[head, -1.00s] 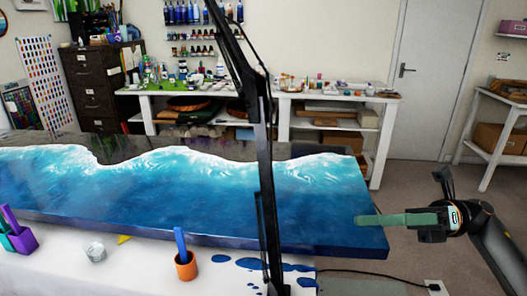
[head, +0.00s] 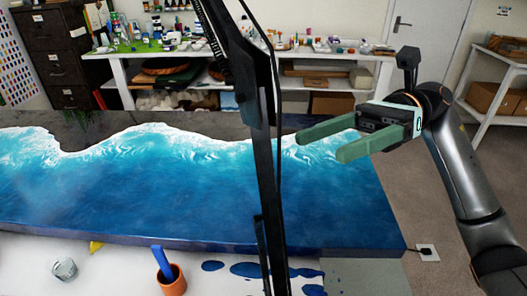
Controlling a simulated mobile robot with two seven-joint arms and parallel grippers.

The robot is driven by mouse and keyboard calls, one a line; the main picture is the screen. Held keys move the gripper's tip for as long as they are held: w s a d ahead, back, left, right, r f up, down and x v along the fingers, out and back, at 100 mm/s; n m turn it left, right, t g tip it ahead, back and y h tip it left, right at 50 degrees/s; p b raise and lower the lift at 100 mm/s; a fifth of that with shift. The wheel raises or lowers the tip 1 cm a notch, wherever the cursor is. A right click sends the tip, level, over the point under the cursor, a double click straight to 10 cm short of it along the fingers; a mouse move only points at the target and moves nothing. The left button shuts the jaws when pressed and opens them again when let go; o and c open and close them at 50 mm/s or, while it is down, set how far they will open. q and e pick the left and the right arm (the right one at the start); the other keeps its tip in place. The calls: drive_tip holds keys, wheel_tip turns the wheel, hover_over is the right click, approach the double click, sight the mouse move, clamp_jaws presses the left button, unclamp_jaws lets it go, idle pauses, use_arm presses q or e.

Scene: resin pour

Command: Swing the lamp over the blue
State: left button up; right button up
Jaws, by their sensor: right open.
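The lamp's black jointed arm (head: 268,190) rises through the middle of the head view, in front of the slab. Its upper part leans up to the left and leaves the top of the picture; the lamp's head is not in view. The blue (head: 180,195) is the glossy resin sea on the long slab, with white foam along its far side. My right gripper (head: 320,148) has two green fingers spread apart with nothing between them. It appears over the slab's right end, right of the lamp arm and apart from it. My left gripper is not in view.
An orange cup with a blue stick (head: 172,280) and a clear cup (head: 64,269) stand on the white front surface, near blue spills (head: 250,270). A white bench (head: 220,57) with supplies stands behind. Grey floor (head: 410,180) is open at the right.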

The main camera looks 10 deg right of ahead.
sight(266, 167)
drive_tip(key=p+x, duration=0.2)
drive_tip(key=x, duration=0.7)
drive_tip(key=shift+s+a, duration=0.1)
drive_tip(key=shift+a, duration=0.25)
clamp_jaws()
idle(0.9)
